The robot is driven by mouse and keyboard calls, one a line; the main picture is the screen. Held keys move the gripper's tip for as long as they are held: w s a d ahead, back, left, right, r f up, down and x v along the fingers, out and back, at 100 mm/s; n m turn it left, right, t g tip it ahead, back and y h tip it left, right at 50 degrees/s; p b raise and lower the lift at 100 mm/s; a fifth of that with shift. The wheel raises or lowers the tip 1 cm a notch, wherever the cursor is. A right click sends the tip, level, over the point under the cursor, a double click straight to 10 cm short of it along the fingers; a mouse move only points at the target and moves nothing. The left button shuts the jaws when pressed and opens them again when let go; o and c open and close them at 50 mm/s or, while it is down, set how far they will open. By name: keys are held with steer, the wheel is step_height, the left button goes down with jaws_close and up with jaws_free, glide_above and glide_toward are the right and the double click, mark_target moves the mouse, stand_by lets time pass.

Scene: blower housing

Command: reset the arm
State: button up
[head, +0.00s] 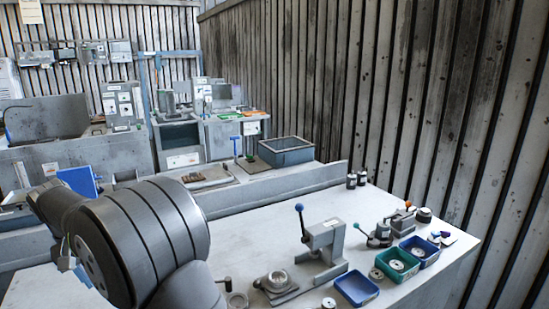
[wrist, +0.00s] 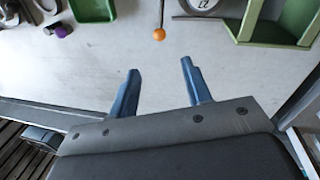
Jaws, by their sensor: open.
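In the wrist view my gripper (wrist: 160,80) is open, with its two blue fingers apart and nothing between them. It is over a pale bench top (wrist: 80,88), and an orange ball knob (wrist: 159,34) on a thin rod lies beyond the fingertips. In the head view my arm fills the lower left, and the gripper cannot be made out there.
The bench (head: 250,229) carries a lever press (head: 322,250) with a blue knob, a round fixture (head: 277,283), a blue tray (head: 357,288), green tray (head: 397,263) and another blue tray (head: 420,250). The bench's middle is clear. A ribbed wall (head: 400,90) stands behind.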

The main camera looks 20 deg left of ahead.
steer(key=f, duration=0.4)
steer(key=w+d+f, duration=0.1)
steer(key=f, duration=0.4)
steer(key=w+f, duration=0.1)
steer(key=f, duration=0.3)
steer(key=shift+w+d+f, duration=0.15)
steer(key=shift+d+f, duration=0.15)
steer(key=shift+f, duration=0.05)
steer(key=shift+w+d+r+m, duration=0.15)
steer(key=shift+d+m, duration=0.1)
steer(key=shift+m, duration=0.25)
steer(key=shift+w+d+f+m, duration=0.1)
steer(key=shift+w+d+m, duration=0.1)
steer(key=shift+m, duration=0.3)
